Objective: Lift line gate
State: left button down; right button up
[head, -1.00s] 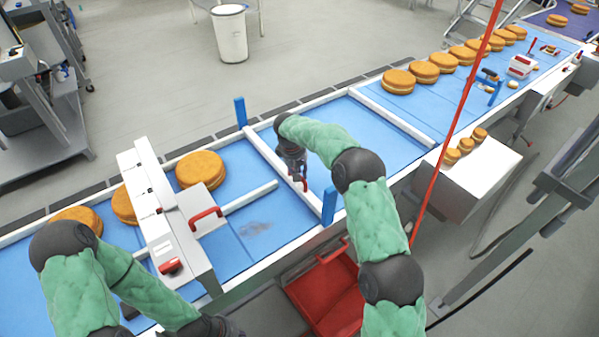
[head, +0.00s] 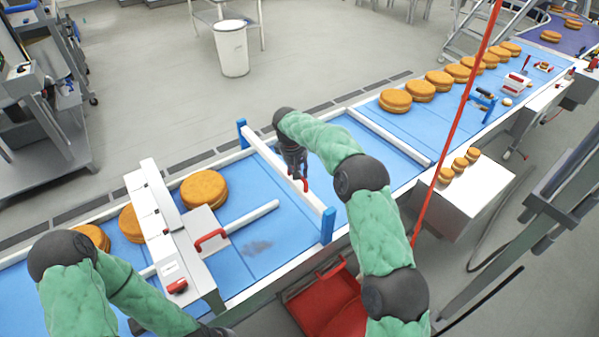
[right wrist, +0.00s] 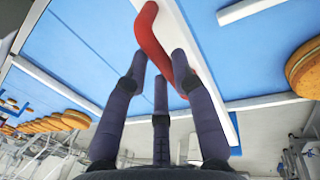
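The line gate is a white bar (head: 268,156) across the blue belt, between a far blue post (head: 241,128) and a near blue post (head: 328,226). It is raised above the belt, near the post tops. Its red handle (head: 305,185) is at my right gripper (head: 298,174). In the right wrist view, the dark fingers (right wrist: 163,66) close around the red handle (right wrist: 150,35), beside the white bar (right wrist: 190,40). My left gripper (head: 218,332) is barely seen at the bottom edge; its fingers are hidden.
A white machine (head: 170,235) with a red-handled flap (head: 203,232) spans the belt at left. A large filled round (head: 204,189) sits beside it, near a white divider rail (head: 255,214). More rounds (head: 395,101) line the belt upstream. A red bin (head: 320,300) stands below the belt.

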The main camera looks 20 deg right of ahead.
jog(key=shift+o, duration=1.3)
jog(key=shift+f, duration=0.1)
notch_tip(320, 180, up, 12)
jog(key=a, duration=0.2)
jog(key=shift+s+a, duration=0.15)
jog(key=shift+s, duration=0.3)
jog(key=shift+f, duration=0.15)
